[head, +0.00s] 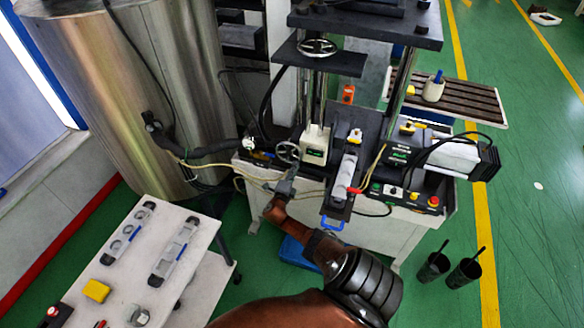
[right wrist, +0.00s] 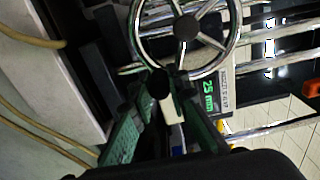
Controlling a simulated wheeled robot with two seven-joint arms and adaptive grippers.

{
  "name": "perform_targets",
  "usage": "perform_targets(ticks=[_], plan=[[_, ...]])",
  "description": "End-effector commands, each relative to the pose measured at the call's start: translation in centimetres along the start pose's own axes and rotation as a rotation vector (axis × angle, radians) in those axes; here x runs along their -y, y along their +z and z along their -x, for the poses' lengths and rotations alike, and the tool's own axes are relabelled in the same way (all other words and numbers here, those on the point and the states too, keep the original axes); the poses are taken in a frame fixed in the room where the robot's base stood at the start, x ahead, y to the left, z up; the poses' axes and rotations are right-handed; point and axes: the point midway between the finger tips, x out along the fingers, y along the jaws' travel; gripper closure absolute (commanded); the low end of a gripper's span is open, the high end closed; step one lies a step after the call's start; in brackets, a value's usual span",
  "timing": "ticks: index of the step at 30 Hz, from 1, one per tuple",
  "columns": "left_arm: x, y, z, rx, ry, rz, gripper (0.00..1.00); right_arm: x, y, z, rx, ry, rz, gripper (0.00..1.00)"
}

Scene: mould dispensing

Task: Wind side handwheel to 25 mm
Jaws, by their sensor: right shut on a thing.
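The side handwheel (head: 288,152) is a small chrome spoked wheel on the left of the machine, beside a cream housing (head: 315,145). It fills the top of the right wrist view (right wrist: 187,27). My right gripper (head: 284,187) is just below the wheel. In the right wrist view its fingers (right wrist: 160,100) are shut on the wheel's dark crank handle (right wrist: 159,83) at the lower rim; the fingers partly hide it. A display (right wrist: 208,96) beside the wheel shows green characters that read about 25 mm. My left gripper is not in view.
A second handwheel (head: 317,47) sits higher on the press. A mould (head: 346,172) lies right of the cream housing. Yellowish hoses (head: 235,172) run close to the right gripper. A white table (head: 185,285) with moulds and a yellow block (head: 97,291) stands at lower left.

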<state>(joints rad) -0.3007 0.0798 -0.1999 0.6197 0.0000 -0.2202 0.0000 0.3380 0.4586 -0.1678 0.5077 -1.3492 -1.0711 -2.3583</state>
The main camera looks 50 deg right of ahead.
Motion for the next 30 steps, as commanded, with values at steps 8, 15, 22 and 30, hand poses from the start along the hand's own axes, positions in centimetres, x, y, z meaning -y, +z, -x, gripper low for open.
perform_targets(ticks=[8, 15, 22, 30], plan=[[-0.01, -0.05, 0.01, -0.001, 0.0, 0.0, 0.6, -0.03, -0.01, 0.0, 0.0, 0.001, 0.002, 1.0], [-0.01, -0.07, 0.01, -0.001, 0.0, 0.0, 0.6, -0.02, 0.02, 0.01, 0.001, 0.001, 0.001, 0.74], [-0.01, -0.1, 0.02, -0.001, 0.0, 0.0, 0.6, 0.0, 0.04, 0.01, 0.001, 0.001, 0.001, 0.67], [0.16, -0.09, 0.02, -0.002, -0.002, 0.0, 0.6, -0.08, 0.08, 0.67, 0.002, 0.001, 0.0, 0.67]])
